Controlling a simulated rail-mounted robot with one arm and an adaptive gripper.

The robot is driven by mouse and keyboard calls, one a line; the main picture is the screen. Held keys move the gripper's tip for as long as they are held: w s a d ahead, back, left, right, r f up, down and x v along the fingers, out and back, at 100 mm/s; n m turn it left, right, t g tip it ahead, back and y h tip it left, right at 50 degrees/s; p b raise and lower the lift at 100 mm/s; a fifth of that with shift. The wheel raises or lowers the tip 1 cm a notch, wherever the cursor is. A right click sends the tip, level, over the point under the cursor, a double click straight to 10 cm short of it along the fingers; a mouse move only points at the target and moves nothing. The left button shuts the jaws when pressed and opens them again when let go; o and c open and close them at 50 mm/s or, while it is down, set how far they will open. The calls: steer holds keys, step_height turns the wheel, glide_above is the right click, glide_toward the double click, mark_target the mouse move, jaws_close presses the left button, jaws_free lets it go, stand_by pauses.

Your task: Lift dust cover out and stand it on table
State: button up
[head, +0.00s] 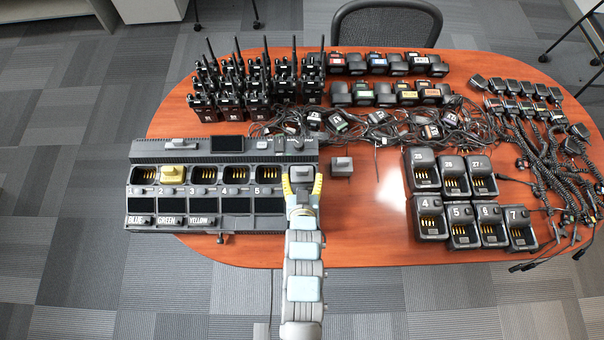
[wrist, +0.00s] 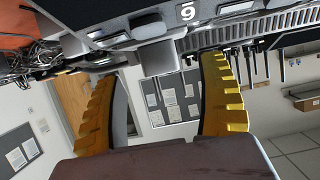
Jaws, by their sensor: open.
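A small grey dust cover (head: 301,172) with a raised grip sits in the rightmost bay of the long dark charger (head: 222,146). My gripper (head: 301,181) is open, its yellow fingers on the left and right of this cover; whether they touch it is unclear. The lower part of the cover and bay is hidden by my gripper. In the wrist view my open gripper (wrist: 160,92) shows wide-spread fingers, with the charger's number label (wrist: 187,12) upside down at the top. Another grey cover (head: 341,166) stands on the table just right of the charger.
A yellow cover (head: 178,172) sits in another charger bay. Handheld radios (head: 255,85) stand behind the charger, with tangled cables (head: 345,130) to their right. Single chargers (head: 430,217) stand at the right. Bare red-brown table (head: 365,215) lies between them and the long charger.

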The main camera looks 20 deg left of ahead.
mark_target(302, 172)
steer(key=shift+x, duration=1.85)
steer(key=c, duration=1.3)
